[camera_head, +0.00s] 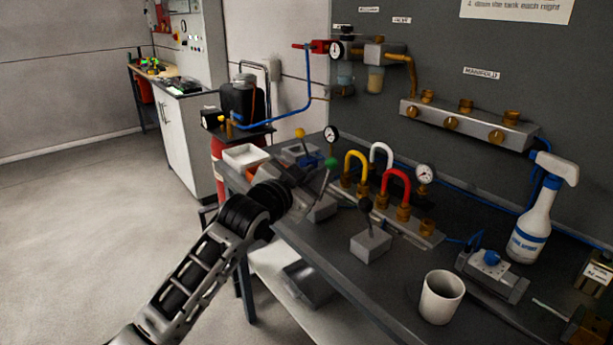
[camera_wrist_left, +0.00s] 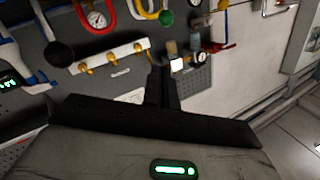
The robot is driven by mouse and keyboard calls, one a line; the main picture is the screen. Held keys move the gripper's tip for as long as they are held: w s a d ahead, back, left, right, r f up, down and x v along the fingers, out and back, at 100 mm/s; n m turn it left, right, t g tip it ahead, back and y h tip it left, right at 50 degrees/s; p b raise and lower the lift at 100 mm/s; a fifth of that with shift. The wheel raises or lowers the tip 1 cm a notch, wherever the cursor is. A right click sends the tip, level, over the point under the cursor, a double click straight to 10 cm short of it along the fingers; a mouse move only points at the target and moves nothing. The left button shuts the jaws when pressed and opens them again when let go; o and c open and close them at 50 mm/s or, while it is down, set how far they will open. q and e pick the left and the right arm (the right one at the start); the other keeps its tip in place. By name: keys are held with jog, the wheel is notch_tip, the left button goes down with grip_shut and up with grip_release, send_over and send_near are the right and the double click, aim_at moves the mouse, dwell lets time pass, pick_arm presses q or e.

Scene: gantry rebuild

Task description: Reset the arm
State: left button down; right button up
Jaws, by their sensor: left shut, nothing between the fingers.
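My left arm comes in from the lower left of the head view, and my left gripper (camera_head: 318,176) is at the workbench's left part, beside the levers. In the left wrist view my left gripper (camera_wrist_left: 164,72) shows its fingers together, with nothing between them. In the head view the green-knobbed lever (camera_head: 330,164) stands right by the fingers, and I cannot tell whether they touch. The yellow-knobbed lever (camera_head: 300,133) is just behind the gripper. The black-knobbed lever (camera_head: 366,205) is to its right. My right gripper is in neither view.
The dark bench (camera_head: 400,290) carries a white mug (camera_head: 441,297), a spray bottle (camera_head: 536,215), a white tray (camera_head: 245,156) and yellow, white and red hose loops (camera_head: 396,184). A brass-fitted manifold (camera_head: 466,124) is on the wall panel. Open floor (camera_head: 80,230) lies left.

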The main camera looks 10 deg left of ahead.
pick_arm(q)
jog(key=s+f+n+g, duration=0.1)
jog(key=s+f, duration=0.3)
jog(key=f, duration=0.2)
jog(key=s+f+n, duration=0.1)
jog(key=s+f, duration=0.2)
jog(key=f, duration=0.4)
jog(key=s+a+f+n+g+y, duration=0.1)
jog(key=s+f, duration=0.5)
jog(key=s, duration=0.3)
jog(key=s+a+f+n+g+y, duration=0.1)
jog(key=s+a+f+n+g, duration=0.1)
jog(key=s+f, duration=0.4)
jog(key=s+a+f+n+g+y, duration=0.1)
jog(key=s+f+g, duration=0.1)
jog(key=s+f, duration=0.5)
jog(key=s, duration=0.6)
jog(key=shift+s+a+n, duration=0.15)
jog(key=shift+a+n, duration=0.15)
jog(key=shift+a, duration=0.05)
jog(key=shift+f, duration=0.15)
